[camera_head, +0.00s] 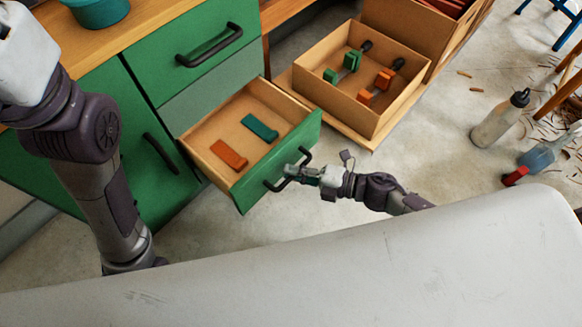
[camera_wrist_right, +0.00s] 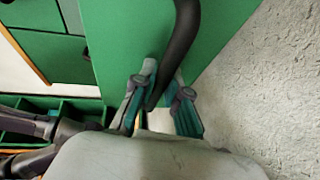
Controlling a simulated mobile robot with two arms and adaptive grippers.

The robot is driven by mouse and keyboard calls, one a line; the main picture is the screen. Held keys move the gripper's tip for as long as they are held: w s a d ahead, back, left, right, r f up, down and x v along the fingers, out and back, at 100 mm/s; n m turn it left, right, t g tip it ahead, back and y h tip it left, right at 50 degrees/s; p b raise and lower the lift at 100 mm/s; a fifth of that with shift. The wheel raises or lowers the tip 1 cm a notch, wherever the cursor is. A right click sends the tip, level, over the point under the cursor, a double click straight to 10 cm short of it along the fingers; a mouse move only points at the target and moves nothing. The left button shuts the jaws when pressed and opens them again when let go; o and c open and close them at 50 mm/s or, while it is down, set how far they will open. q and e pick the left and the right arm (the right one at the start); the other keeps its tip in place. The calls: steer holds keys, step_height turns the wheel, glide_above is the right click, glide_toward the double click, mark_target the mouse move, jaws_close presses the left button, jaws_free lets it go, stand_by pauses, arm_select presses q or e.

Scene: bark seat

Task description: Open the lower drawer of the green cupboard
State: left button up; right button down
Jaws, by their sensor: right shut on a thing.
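The green cupboard (camera_head: 92,82) stands at the upper left of the head view. Its lower drawer (camera_head: 300,138) is pulled out and shows its wooden inside, with an orange block (camera_head: 229,154) and a teal block (camera_head: 260,128) lying in it. My right gripper (camera_head: 291,171) is at the drawer front, shut on the dark bar handle (camera_head: 273,187). In the right wrist view the handle (camera_wrist_right: 182,45) runs down between the two fingers (camera_wrist_right: 160,100). My left arm stands at the left of the head view; its gripper is not visible.
The upper drawer (camera_head: 208,45) is shut. A wooden box (camera_head: 385,118) with green and orange tools stands right of the open drawer. A bottle (camera_head: 500,118) and a red-tipped bottle (camera_head: 540,157) are on the floor at right. A pale surface (camera_head: 300,270) fills the foreground.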

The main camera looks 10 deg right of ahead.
steer(key=c, duration=1.2)
jaws_free()
steer(key=v, duration=1.2)
